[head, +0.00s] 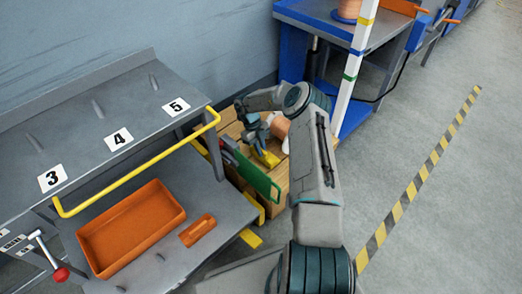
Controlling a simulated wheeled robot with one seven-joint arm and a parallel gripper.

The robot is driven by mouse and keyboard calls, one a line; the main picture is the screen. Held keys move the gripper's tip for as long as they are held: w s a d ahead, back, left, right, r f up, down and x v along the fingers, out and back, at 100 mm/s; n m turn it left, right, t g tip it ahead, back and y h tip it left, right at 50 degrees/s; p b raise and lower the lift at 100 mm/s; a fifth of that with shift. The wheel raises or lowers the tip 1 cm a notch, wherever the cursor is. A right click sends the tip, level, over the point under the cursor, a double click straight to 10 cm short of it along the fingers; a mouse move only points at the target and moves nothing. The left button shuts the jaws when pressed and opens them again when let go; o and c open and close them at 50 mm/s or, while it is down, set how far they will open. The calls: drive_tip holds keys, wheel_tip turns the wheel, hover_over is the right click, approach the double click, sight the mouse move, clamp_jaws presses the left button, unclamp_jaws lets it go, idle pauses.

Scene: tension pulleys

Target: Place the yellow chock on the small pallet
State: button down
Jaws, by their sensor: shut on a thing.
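My gripper (262,143) is in the head view, right of the grey workbench, pointing down. It is shut on the yellow chock (268,159), a small yellow block at its fingertips. The chock is over the wooden pallet or crate (277,182), whose light-brown boards show below and behind it. I cannot tell whether the chock touches the wood or is held just above it. My wrist and forearm hide part of the wood's right side.
A copper-coloured spool (280,127) is close beside my gripper. A green flat piece (252,173) stands in front of the wood. The grey workbench (100,125) with a yellow rail (140,168) and an orange tray (130,228) is left. A blue-framed bench is behind; open floor lies right.

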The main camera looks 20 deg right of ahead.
drive_tip(key=c, duration=1.5)
unclamp_jaws()
drive_tip(key=shift+o, duration=0.2)
